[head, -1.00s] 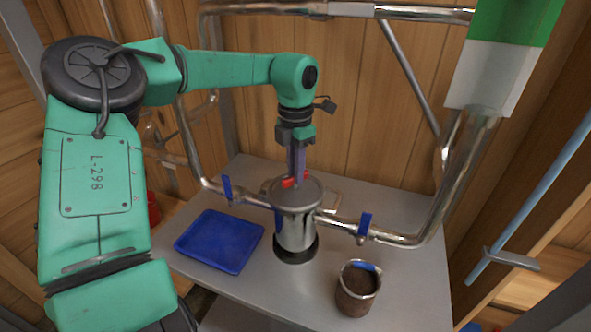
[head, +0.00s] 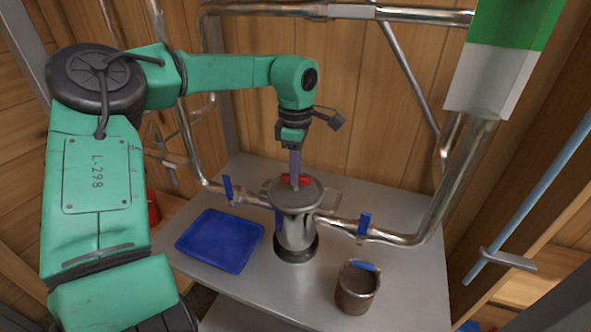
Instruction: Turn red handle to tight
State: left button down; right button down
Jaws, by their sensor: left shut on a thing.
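The red handle (head: 288,179) sits on top of the metal canister (head: 296,229), which stands on the grey table between two pipes. My left gripper (head: 295,179) points down from above and is shut on the red handle. The fingers cover part of the handle. Any marking for tight cannot be made out. My right gripper is not in view.
A blue tray (head: 220,240) lies left of the canister. A metal pot (head: 357,288) with a blue-topped handle stands at the front right.

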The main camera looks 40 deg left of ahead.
pick_arm(q)
jog(key=shift+m, duration=0.6)
jog(key=c, duration=0.8)
grip_release()
notch_tip(320, 180, up, 14)
jog(key=shift+r+b, duration=0.25)
jog(key=shift+b, duration=0.15)
